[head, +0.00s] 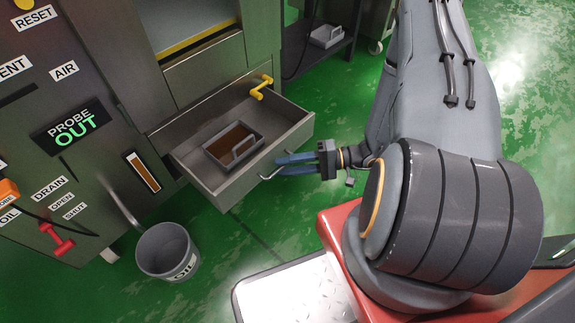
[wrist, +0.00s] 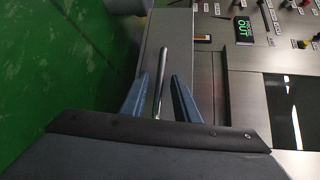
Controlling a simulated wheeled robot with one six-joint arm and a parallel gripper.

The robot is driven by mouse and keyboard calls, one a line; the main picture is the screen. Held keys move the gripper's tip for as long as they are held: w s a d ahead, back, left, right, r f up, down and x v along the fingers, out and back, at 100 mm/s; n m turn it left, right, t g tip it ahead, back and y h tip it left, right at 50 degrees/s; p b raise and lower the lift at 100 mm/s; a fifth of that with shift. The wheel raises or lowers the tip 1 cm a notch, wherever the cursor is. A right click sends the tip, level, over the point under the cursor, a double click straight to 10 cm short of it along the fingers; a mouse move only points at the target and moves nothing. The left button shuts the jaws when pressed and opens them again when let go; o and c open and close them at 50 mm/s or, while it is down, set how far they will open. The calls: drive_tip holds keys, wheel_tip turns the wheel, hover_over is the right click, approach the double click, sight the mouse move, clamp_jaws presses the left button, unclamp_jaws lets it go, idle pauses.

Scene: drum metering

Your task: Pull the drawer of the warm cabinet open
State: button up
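The drawer (head: 255,167) of the grey cabinet (head: 208,74) stands pulled out in the head view. A thin metal bar handle (head: 268,173) is on its front; the bar also shows in the wrist view (wrist: 161,80). My gripper (head: 283,164) is at the drawer front. In the wrist view my gripper (wrist: 160,95) has its two blue fingers apart, one on each side of the bar, with gaps visible. Inside the drawer is a grey tray (head: 212,156) with a brown filling and a handle.
A grey bucket marked OIL (head: 165,252) stands on the green floor at left. A panel (head: 75,130) reads PROBE OUT. A dark shelf (head: 318,46) stands behind. Green floor is clear below the drawer.

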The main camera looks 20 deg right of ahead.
drive_tip(key=p+v, duration=0.2)
drive_tip(key=v, duration=0.5)
drive_tip(key=shift+d, duration=0.4)
drive_tip(key=shift+s+r, duration=0.1)
drive_tip(key=shift+r, duration=0.05)
